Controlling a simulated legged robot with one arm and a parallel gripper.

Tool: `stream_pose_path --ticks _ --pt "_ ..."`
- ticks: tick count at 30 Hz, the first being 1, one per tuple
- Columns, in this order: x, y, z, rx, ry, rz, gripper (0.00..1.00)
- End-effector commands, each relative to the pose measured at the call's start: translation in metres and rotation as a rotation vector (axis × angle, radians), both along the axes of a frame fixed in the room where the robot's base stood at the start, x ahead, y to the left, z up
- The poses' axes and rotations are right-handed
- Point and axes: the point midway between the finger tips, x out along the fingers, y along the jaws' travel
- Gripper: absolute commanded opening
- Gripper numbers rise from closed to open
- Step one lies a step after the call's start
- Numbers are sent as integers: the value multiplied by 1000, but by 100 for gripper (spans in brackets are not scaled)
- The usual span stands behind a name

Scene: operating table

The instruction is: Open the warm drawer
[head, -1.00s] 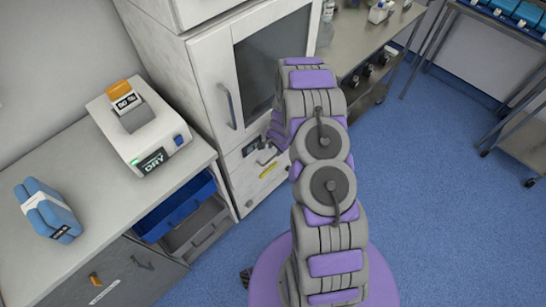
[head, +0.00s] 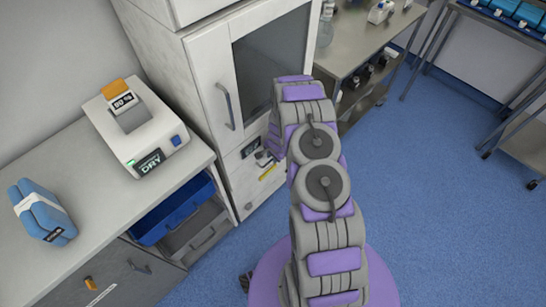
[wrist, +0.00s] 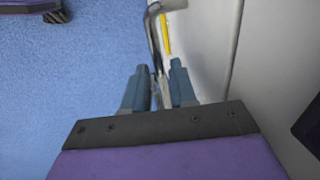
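The warm drawer is likely the low front (head: 245,185) of the tall white cabinet, with a dark label and a yellow strip (head: 267,173); its lettering is too small to read. It looks shut. The yellow strip also shows in the wrist view (wrist: 165,35), beside a grey metal handle (wrist: 152,28). My gripper (wrist: 160,68) points towards this front with its two blue-grey fingers apart. Grey metal shows between the fingers; I cannot tell whether they touch it. In the head view my arm hides most of the gripper.
Left of the cabinet, a counter (head: 95,215) holds a white device marked DRY (head: 150,140) and a blue pack (head: 42,210). Below it, a blue bin (head: 175,208) sits in an open space. A metal shelf unit (head: 350,60) stands behind my arm. Blue floor (head: 440,200) is clear to the right.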

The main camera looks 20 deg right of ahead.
Motion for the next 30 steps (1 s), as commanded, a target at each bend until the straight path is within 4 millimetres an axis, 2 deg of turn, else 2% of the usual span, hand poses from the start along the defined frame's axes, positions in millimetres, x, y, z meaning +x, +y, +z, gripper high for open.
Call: stream_pose_path --ticks 1,8,24,30 --pt "0 0 0 0 0 0 21" --pt "0 0 0 0 0 0 0" --pt "0 -1 0 0 0 0 0" --pt "-2 -14 2 0 2 -4 0"
